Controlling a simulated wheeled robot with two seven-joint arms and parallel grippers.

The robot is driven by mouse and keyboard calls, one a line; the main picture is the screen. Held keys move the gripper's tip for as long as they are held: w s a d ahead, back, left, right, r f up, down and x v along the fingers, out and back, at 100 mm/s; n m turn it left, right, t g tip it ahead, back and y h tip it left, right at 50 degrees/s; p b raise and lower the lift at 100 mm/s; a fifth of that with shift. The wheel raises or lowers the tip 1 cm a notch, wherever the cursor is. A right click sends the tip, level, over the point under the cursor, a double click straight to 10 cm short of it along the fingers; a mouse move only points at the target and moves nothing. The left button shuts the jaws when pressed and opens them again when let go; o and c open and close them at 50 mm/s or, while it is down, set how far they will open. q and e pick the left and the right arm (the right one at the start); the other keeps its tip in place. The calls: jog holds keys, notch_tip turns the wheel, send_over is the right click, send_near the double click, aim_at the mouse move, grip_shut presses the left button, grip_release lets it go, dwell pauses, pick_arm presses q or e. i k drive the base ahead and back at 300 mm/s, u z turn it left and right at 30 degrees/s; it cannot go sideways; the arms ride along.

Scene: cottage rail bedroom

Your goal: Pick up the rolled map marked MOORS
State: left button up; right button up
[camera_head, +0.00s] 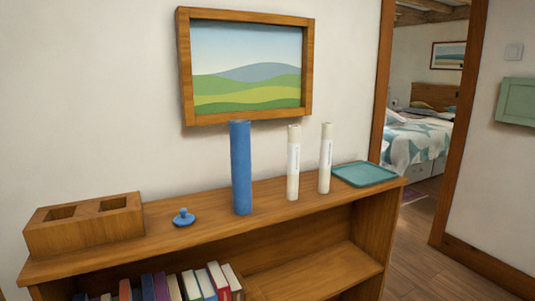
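Two slim off-white rolls stand upright on the wooden shelf top (280,207). One is the left white roll (293,165), the other is the right white roll (325,160), a little apart from it. Each carries a pale label with small dark lettering, too small to read, so I cannot tell which is marked MOORS. A taller, thicker blue tube (241,168) stands upright to their left. Neither of my grippers shows in the head view.
A wooden block with two square openings (85,235) sits at the shelf's left end. A small blue knobbed lid (183,218) lies beside it. A teal tray (366,174) lies at the right end. Books (190,284) fill the lower shelf's left. A framed landscape (247,70) hangs above.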

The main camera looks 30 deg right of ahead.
aim_at(326, 148)
jog(key=i, duration=0.85)
jog(key=z, duration=0.45)
